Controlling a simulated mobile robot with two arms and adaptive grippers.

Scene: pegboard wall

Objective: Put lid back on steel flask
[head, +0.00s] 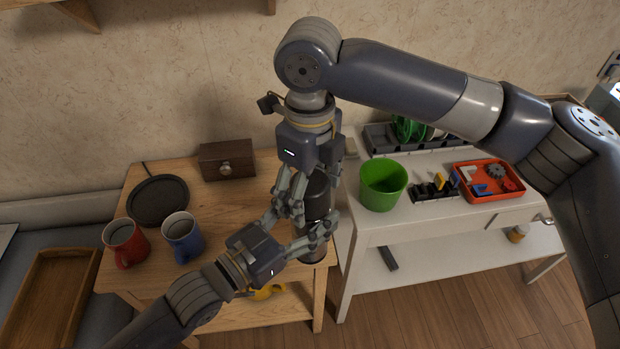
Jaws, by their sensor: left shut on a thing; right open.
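A dark upright flask (314,253) stands at the right end of the wooden table. My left gripper (314,222), reaching in from the lower left, is shut on the flask around its body. My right gripper (310,188) points straight down from above, open, with its fingers on either side of the flask's dark upper part (317,186). The fingers of both grippers overlap in the picture and hide much of the flask. I cannot tell whether that upper part is the lid, or whether it sits fully on the flask.
On the wooden table (233,215) are a red mug (124,246), a blue mug (182,239), a black round plate (158,199) and a wooden box (227,161). The white table (390,222) at right holds a green bucket (382,190) and a red tray (462,194).

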